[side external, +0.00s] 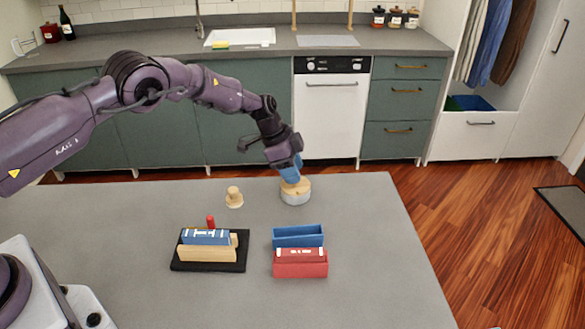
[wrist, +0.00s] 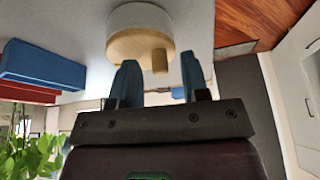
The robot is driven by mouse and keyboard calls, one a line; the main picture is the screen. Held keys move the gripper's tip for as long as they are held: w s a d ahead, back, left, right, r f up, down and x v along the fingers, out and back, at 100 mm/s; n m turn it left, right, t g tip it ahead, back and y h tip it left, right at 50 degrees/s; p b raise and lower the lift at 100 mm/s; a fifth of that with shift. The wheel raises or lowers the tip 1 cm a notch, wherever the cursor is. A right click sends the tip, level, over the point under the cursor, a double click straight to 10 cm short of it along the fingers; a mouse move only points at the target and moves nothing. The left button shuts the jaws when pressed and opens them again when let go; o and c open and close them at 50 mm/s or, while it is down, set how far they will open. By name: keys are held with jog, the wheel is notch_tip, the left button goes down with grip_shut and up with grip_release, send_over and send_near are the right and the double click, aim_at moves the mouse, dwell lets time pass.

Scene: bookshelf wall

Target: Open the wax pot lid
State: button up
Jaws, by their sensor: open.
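The wax pot (side external: 296,198) is a short white cylinder standing on the grey table near its far edge. Its round wooden lid (side external: 301,186) sits on top. In the wrist view the pot (wrist: 140,17) shows with the lid (wrist: 130,46) and a small wooden knob (wrist: 159,61) on the lid. My gripper (side external: 291,172) is right above the lid, pointing down. In the wrist view its two blue fingers (wrist: 160,72) are apart, with the knob in line with the gap between their tips. Contact with the knob cannot be told.
A small wooden knobbed piece (side external: 234,198) stands left of the pot. Nearer the camera are a black tray (side external: 183,265) with a blue and wooden block and a red-topped piece, a blue open box (side external: 298,236) and a red box (side external: 300,264). The table's right side is clear.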

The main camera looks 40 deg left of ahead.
jog(key=shift+c, duration=0.4)
grip_shut()
jog(key=shift+s, duration=0.1)
